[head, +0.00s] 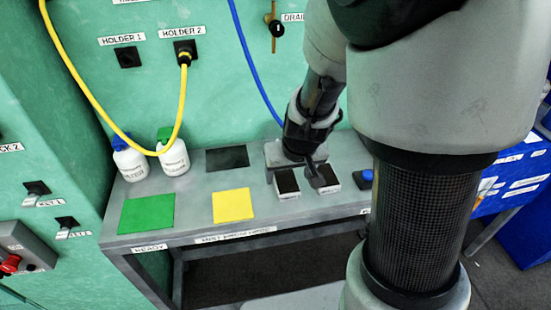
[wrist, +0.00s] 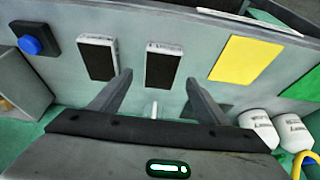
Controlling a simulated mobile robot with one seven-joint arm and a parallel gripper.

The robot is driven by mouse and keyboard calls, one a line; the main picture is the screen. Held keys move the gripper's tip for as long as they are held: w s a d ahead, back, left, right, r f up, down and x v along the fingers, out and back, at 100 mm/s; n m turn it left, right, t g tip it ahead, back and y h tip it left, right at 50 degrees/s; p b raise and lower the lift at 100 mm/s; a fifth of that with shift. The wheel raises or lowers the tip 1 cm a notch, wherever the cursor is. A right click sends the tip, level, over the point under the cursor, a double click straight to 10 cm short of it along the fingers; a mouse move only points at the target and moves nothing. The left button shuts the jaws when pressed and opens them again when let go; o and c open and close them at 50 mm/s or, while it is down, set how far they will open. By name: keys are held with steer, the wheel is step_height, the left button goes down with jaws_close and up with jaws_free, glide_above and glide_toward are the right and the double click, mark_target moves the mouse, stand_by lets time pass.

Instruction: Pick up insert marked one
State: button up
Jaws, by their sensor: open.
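Two inserts with dark tops and pale sides lie side by side on the grey bench. In the head view, one insert (head: 287,183) is nearer the yellow square and the other (head: 329,180) is nearer the blue button. The wrist view shows the insert nearer yellow (wrist: 163,66) and the one nearer the button (wrist: 98,58). Their markings are too small to read. My gripper (head: 302,177) is open and empty, close to the inserts. In the wrist view its fingertips (wrist: 157,78) point at the insert nearer yellow, roughly lined up with its two sides.
The grey bench (head: 186,221) carries a green square (head: 147,213), a yellow square (head: 232,205) and a dark square (head: 227,157). Two white bottles (head: 130,160) stand at its back left. A blue button (wrist: 32,44) sits beside the inserts. A yellow hose (head: 95,97) hangs in front of the wall.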

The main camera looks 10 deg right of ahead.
mark_target(287, 182)
steer(key=shift+b+x, duration=0.8)
steer(key=shift+x, duration=1.1)
steer(key=shift+s+f, duration=0.15)
steer(key=shift+f, duration=0.15)
steer(key=c, duration=1.5)
